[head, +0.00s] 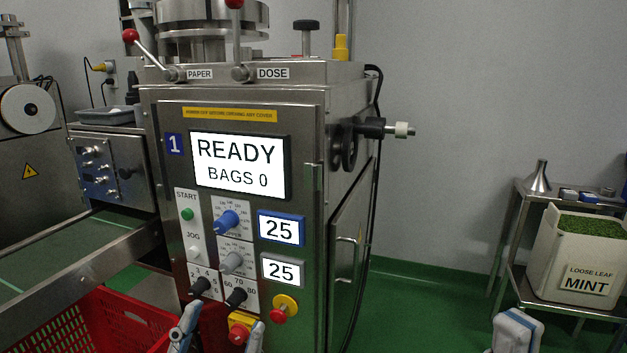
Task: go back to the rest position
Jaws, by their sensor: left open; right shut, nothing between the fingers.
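My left gripper (222,318) is at the bottom of the head view, in front of the lower panel of the teabag machine (300,130). Its two pale fingertips are spread apart with nothing held between them. The yellow-based red switch (241,330) shows between the fingers; I cannot tell if anything touches. My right gripper (516,328) is at the bottom right, over the green floor and apart from the machine. It is shut and empty, and its lower part is cut off by the frame edge.
The machine's screen (239,165) reads READY, BAGS 0. A red crate (110,322) stands below the conveyor (75,255) at left. A steel stand (522,262) at right holds a LOOSE LEAF MINT bin (548,262). Green floor (425,305) is clear between machine and stand.

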